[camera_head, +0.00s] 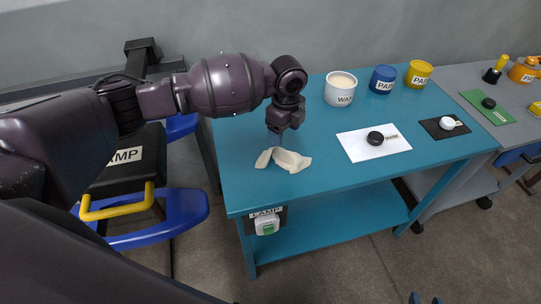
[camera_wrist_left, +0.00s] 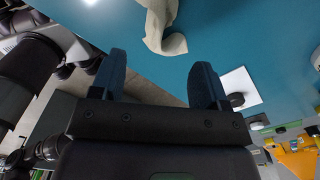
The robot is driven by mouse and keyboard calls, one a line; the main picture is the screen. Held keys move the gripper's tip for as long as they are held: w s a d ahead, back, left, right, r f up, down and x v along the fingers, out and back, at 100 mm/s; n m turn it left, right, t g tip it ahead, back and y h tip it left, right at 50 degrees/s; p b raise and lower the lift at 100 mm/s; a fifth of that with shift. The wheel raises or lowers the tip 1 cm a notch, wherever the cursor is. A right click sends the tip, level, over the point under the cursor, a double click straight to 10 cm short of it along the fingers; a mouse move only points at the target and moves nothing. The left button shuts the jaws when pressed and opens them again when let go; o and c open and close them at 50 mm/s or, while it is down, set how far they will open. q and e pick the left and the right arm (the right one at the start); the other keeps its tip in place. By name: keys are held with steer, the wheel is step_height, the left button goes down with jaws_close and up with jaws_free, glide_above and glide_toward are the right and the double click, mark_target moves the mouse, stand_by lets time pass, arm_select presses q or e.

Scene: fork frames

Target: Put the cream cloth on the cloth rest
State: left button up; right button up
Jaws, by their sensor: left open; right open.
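The cream cloth (camera_head: 290,160) lies crumpled on the blue table near its front left edge. In the left wrist view the cloth (camera_wrist_left: 158,28) shows beyond the open fingers, apart from them. My left gripper (camera_head: 279,130) is above the table, just behind the cloth in the head view. In the wrist view its two fingers (camera_wrist_left: 160,80) are spread with nothing between them. I cannot tell which thing is the cloth rest.
The blue table (camera_head: 240,190) also bears a white sheet (camera_head: 361,151) with a black puck, a black mat (camera_head: 432,129) with a white puck, and white (camera_head: 340,92), blue (camera_head: 382,82) and yellow (camera_head: 418,76) pots. The tabletop around the cloth is clear.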

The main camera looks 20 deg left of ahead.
arm_select(q)
step_height(320, 180, up, 6)
arm_select(e)
steer(key=shift+w+a+r, duration=0.1)
steer(key=shift+w+r, duration=0.4)
steer(key=shift+w, duration=0.1)
steer(key=shift+s+f, duration=0.1)
steer(key=shift+s, duration=0.05)
